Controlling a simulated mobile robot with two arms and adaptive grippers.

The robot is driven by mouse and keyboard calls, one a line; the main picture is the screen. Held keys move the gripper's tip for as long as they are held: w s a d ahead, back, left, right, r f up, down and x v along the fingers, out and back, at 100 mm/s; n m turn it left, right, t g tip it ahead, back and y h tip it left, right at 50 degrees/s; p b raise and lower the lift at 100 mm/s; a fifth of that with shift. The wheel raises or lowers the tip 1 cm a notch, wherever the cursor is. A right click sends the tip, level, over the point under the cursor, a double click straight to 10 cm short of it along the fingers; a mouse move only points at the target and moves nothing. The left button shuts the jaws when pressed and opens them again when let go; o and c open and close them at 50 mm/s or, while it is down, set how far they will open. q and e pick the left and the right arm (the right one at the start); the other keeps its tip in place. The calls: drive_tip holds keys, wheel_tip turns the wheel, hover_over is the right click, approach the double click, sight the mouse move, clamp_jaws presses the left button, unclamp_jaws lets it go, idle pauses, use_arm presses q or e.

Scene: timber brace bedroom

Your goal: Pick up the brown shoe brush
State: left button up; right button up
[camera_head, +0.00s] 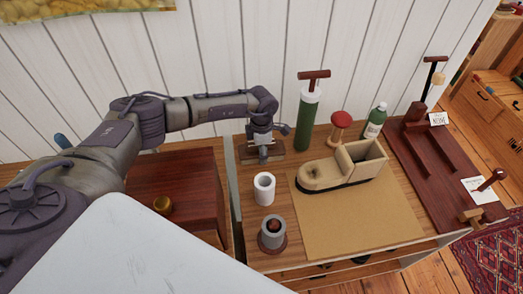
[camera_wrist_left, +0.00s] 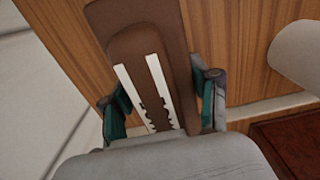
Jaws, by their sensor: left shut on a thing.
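The brown shoe brush (camera_head: 277,150) is at the back left of the wooden table, near the white plank wall. My left gripper (camera_head: 263,158) is over it from above and hides its middle. In the left wrist view the brown brush (camera_wrist_left: 143,45), with two pale strips along it, runs between the two fingers of my left gripper (camera_wrist_left: 165,103). The gripper is shut on it. I cannot tell whether the brush is clear of the tabletop. My right gripper is not in view.
A white cup (camera_head: 264,190) and a grey pot (camera_head: 272,234) stand in front of the brush. A green pump (camera_head: 304,122) stands to the right. A beige boot-shaped holder (camera_head: 340,170) sits on a tan mat (camera_head: 360,220). A green bottle (camera_head: 376,121) is farther right.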

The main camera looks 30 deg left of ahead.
use_arm(q)
drive_tip(key=shift+w+r, duration=0.1)
drive_tip(key=shift+r, duration=0.25)
wheel_tip(320, 180, up, 9)
drive_tip(key=shift+r+b, duration=0.2)
drive_tip(key=shift+b, duration=0.9)
drive_tip(key=o, duration=0.6)
drive_tip(key=c, duration=0.3)
drive_tip(key=shift+c, duration=0.2)
